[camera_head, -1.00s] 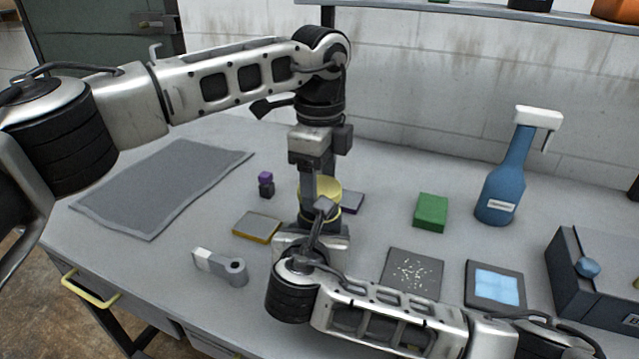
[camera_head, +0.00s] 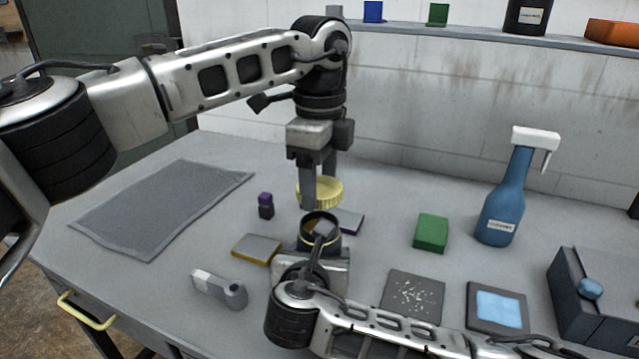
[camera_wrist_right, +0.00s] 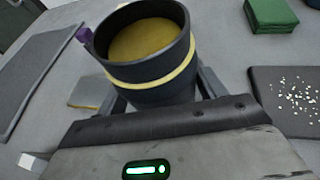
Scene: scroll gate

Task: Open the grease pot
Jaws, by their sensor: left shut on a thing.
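The grease pot (camera_head: 311,238) is a dark cylinder with a pale yellow band, standing on the table. Its top is open, and yellow-brown grease (camera_wrist_right: 148,40) shows inside in the right wrist view. The yellow ribbed lid (camera_head: 330,194) is off the pot. My left gripper (camera_head: 318,186) points down, shut on the lid, and holds it above and slightly behind the pot. My right gripper (camera_wrist_right: 160,92) has a finger on each side of the pot (camera_wrist_right: 150,85) and appears shut on it. In the head view my right arm partly hides the pot.
A purple-edged tile (camera_head: 350,222), a grey and yellow tile (camera_head: 256,249) and a small purple-topped piece (camera_head: 265,206) lie near the pot. A green block (camera_head: 431,232) and a blue spray bottle (camera_head: 503,205) stand to the right. A grey mat (camera_head: 165,205) lies at left.

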